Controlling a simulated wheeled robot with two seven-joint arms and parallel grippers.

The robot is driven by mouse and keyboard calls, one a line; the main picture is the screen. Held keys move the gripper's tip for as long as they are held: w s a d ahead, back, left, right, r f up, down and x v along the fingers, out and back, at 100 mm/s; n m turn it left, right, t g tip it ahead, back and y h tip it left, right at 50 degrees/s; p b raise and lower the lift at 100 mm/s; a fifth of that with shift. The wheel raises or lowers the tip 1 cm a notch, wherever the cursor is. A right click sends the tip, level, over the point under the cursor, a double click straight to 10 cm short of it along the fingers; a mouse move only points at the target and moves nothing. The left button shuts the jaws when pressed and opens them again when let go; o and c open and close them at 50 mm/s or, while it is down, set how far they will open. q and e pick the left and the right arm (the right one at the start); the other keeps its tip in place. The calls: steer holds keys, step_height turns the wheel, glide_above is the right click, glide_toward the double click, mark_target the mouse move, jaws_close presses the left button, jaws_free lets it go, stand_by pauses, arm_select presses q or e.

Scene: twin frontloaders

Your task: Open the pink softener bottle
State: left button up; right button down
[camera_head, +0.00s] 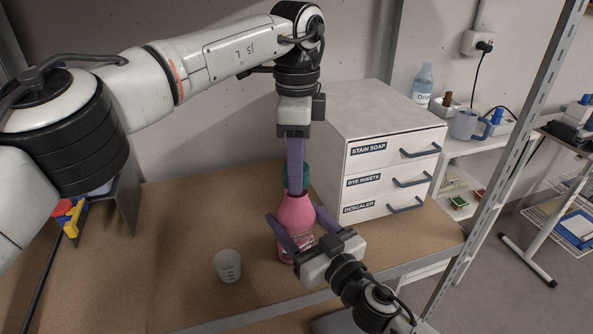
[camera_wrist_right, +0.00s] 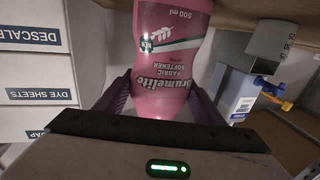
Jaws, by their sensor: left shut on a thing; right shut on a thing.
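The pink softener bottle (camera_head: 296,213) stands upright on the brown worktop, with a teal cap (camera_head: 305,178) on top. My left gripper (camera_head: 297,182) reaches down from above and is shut on the cap, its purple finger covering part of it. My right gripper (camera_head: 293,220) comes in from the front right, shut on the bottle's body with a finger on each side. In the right wrist view the bottle (camera_wrist_right: 170,60) appears upside down between the fingers of the right gripper (camera_wrist_right: 160,98), its label readable. The lower bottle is partly hidden by the right gripper.
A small white measuring cup (camera_head: 228,266) stands on the worktop (camera_head: 175,235) left of the bottle. A white drawer unit (camera_head: 375,150) stands close behind it to the right. Farther right, a shelf holds a clear bottle (camera_head: 422,85) and a grey mug (camera_head: 465,125). The left worktop is mostly clear.

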arm_select(q)
steer(key=shift+r, duration=0.1)
steer(key=shift+r, duration=1.95)
arm_select(e)
steer(key=shift+c, duration=2)
jaws_free()
